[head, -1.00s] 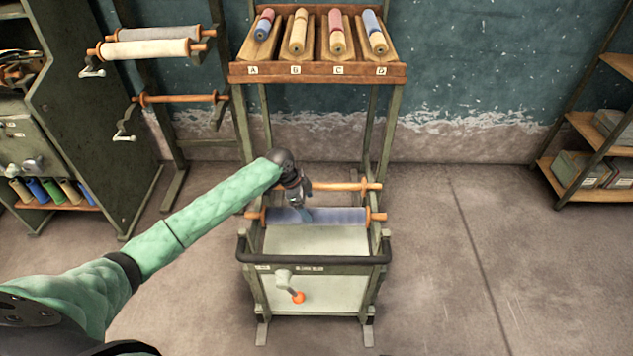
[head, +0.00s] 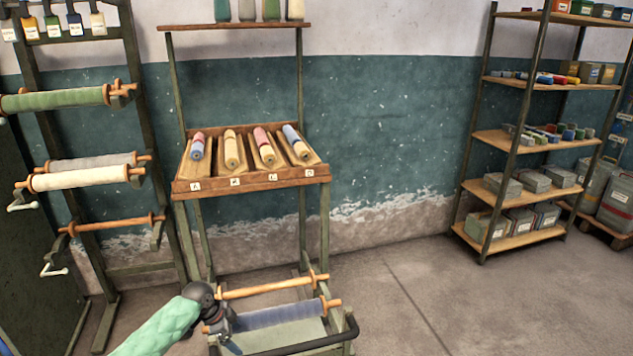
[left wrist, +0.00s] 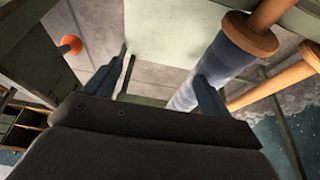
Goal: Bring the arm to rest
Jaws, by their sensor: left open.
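My left arm comes in from the lower left in a green sleeve. Its left gripper (head: 222,334) is open and hangs by the left end of the blue cloth roll (head: 278,315) on the loom-like stand. In the left wrist view the two dark fingers of the gripper (left wrist: 165,85) stand wide apart, with nothing held between them. The blue roll (left wrist: 215,62) shows behind the right finger; I cannot tell whether they touch. A bare wooden roller (head: 270,287) lies behind the roll. My right gripper is not in view.
The stand's dark rail (head: 310,345) runs along its front. A sloped rack (head: 250,179) with several small rolls is above. A rack of cloth rolls (head: 85,178) stands left, a shelf unit (head: 530,140) right. The floor (head: 410,300) right of the stand is clear.

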